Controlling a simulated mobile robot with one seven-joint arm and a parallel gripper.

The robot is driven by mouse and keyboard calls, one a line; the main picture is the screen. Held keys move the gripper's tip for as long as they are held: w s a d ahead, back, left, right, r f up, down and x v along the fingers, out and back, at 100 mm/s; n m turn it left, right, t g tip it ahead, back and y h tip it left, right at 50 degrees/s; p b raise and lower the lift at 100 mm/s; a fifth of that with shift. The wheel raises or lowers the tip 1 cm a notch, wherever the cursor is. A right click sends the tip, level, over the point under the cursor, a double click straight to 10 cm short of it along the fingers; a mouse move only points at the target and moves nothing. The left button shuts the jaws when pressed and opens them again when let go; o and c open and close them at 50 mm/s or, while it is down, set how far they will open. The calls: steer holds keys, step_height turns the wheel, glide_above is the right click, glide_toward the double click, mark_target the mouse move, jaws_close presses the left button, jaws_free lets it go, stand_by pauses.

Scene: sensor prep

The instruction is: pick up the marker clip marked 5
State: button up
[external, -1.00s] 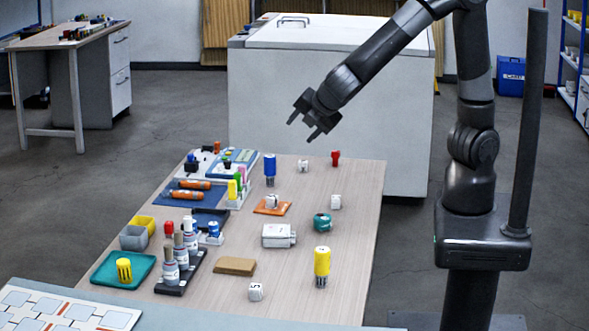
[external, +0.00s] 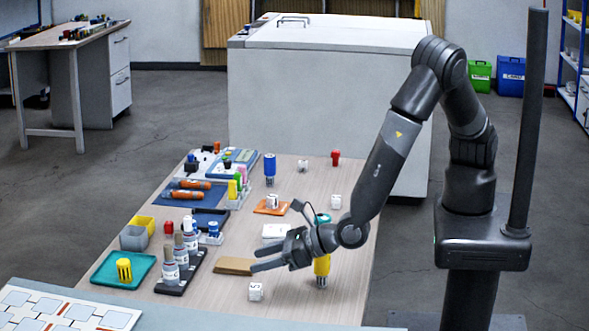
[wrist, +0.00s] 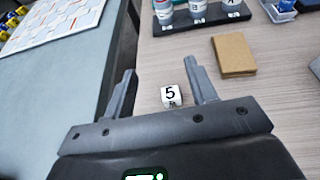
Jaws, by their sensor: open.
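The marker clip marked 5 (wrist: 171,96) is a small white block with a black 5 on it. In the wrist view it lies on the table between the tips of my gripper, nearer the right finger. It also shows in the external view (external: 256,291), at the near part of the wooden table. My gripper (wrist: 160,88) is open and empty, its two fingers spread. In the external view my gripper (external: 252,262) points left, and the clip shows just below its fingertips. I cannot tell the exact height of the fingers over the table.
A brown block (external: 234,266) lies just beyond the clip, and a rack of bottles (external: 172,285) stands to the left. A yellow cylinder (external: 321,266) is partly behind my wrist. Other white blocks (external: 336,202) stand farther back.

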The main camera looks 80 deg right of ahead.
mark_target(256, 286)
steer(key=shift+f, duration=2.35)
step_height(256, 286, down, 2)
steer(key=shift+f, duration=0.1)
steer(key=shift+x, duration=1.2)
steer(key=shift+w, duration=0.35)
steer(key=c, duration=1.1)
steer(key=shift+o, duration=0.2)
